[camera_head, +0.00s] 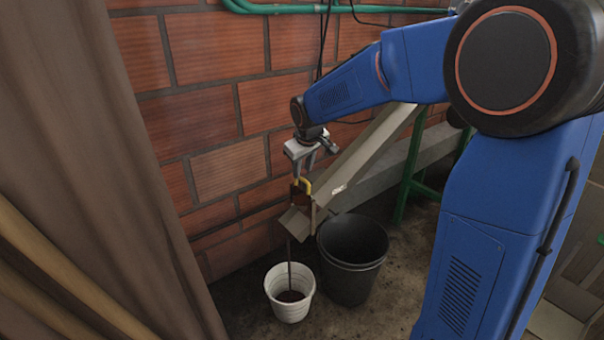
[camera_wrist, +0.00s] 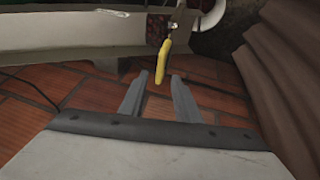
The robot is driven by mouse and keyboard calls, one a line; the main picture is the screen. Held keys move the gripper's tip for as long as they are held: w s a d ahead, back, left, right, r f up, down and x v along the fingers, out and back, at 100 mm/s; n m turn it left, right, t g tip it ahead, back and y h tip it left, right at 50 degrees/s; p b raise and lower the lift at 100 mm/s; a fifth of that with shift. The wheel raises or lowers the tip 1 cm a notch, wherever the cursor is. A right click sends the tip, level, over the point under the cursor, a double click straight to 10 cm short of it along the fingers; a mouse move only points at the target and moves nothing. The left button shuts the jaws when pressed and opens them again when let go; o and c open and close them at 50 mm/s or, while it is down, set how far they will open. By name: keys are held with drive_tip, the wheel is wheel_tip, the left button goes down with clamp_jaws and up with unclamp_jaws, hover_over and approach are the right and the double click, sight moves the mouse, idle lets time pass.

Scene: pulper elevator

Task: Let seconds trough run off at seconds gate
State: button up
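The seconds trough (camera_head: 362,152) slopes down from upper right to lower left along the brick wall; it crosses the top of the wrist view (camera_wrist: 70,33). Near its low end is the rusty brown seconds gate (camera_head: 300,198), also in the wrist view (camera_wrist: 156,30), with a yellow handle (camera_head: 306,185) (camera_wrist: 163,60). A thin dark stream falls from the trough's lip into a white bucket (camera_head: 278,282) with dark contents. My gripper (camera_head: 304,172) is just above the handle. In the wrist view its fingers (camera_wrist: 158,76) are apart and empty, with the handle just beyond the tips.
A black bucket (camera_head: 352,262) stands right of the white one, under the trough's side. A brown curtain (camera_head: 110,150) hangs at left. The brick wall (camera_head: 228,165) is close behind the trough, with green pipes (camera_head: 290,8) above. A green stand (camera_head: 407,175) is behind.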

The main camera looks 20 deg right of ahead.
drive_tip(key=v, duration=1.4)
drive_tip(key=shift+s, duration=0.1)
drive_tip(key=s+d+f+m, duration=0.1)
drive_tip(key=s+d+f, duration=0.1)
drive_tip(key=s, duration=0.9)
drive_tip(key=s+d+f+m, duration=0.2)
drive_tip(key=s+f, duration=0.3)
drive_tip(key=s, duration=0.6)
drive_tip(key=s+d+f+m, duration=0.2)
drive_tip(key=s+d+f, duration=0.1)
drive_tip(key=s, duration=0.9)
drive_tip(key=shift+d+f, duration=0.4)
drive_tip(key=shift+f, duration=0.3)
drive_tip(key=shift+s, duration=0.1)
